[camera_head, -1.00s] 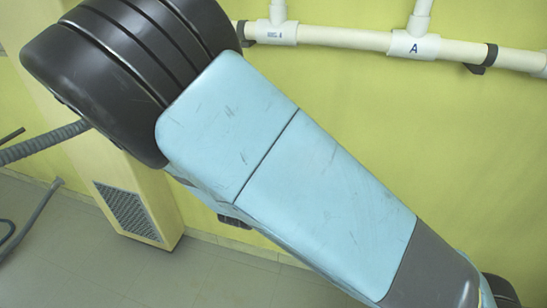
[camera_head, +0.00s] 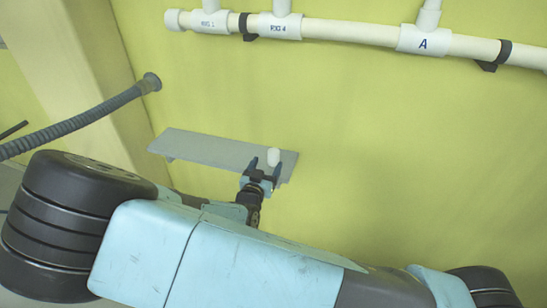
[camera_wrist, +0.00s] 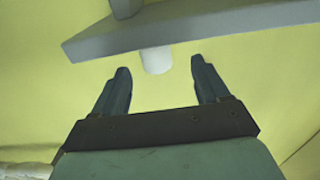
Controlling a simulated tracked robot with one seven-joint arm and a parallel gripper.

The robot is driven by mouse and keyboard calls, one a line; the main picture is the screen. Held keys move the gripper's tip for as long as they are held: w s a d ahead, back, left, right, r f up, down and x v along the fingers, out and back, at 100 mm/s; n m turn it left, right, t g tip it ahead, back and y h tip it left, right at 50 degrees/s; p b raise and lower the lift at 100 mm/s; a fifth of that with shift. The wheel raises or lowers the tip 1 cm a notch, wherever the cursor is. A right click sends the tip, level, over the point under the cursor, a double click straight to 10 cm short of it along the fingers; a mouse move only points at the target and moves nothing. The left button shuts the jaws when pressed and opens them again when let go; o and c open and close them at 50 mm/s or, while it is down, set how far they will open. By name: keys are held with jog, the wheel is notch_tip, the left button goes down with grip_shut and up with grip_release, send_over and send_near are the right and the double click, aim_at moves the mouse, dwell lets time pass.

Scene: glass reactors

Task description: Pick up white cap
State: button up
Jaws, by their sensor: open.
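The white cap (camera_head: 273,156) is a small white cylinder at the right end of a grey wall shelf in the head view. It also shows in the wrist view (camera_wrist: 156,60), at the grey shelf's edge, ahead of the fingertips and roughly between them. My gripper (camera_head: 264,164) is at the shelf's front edge in the head view, its two fingers apart around the cap's side of the picture. In the wrist view my gripper (camera_wrist: 157,76) is open with nothing between the fingers' lengths. I cannot tell whether a finger touches the cap.
The grey shelf (camera_head: 205,148) juts from the yellow-green wall (camera_head: 380,180) and is bare to the left of the cap. White labelled pipes (camera_head: 350,34) run along the wall above. A grey corrugated hose (camera_head: 90,115) reaches the wall at left.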

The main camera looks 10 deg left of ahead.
aim_at(274, 150)
jog(key=shift+w+d+r, duration=0.1)
jog(key=shift+w+d, duration=0.05)
jog(key=shift+w, duration=0.95)
jog(key=shift+w+d, duration=0.2)
jog(key=shift+w, duration=0.85)
jog(key=shift+w+d+r, duration=0.1)
jog(key=shift+w+d, duration=0.05)
jog(key=shift+w, duration=0.95)
jog(key=shift+c, duration=0.4)
jog(key=c, duration=1)
jog(key=shift+r, duration=0.25)
jog(key=r, duration=0.3)
jog(key=shift+s+r, duration=0.1)
jog(key=shift+s, duration=0.2)
jog(key=s+d+r, duration=0.2)
jog(key=s+r, duration=0.2)
jog(key=s, duration=0.2)
jog(key=s+d+r, duration=0.3)
jog(key=s+r, duration=0.2)
jog(key=s, duration=0.1)
jog(key=shift+s+d, duration=0.2)
jog(key=shift+d, duration=0.05)
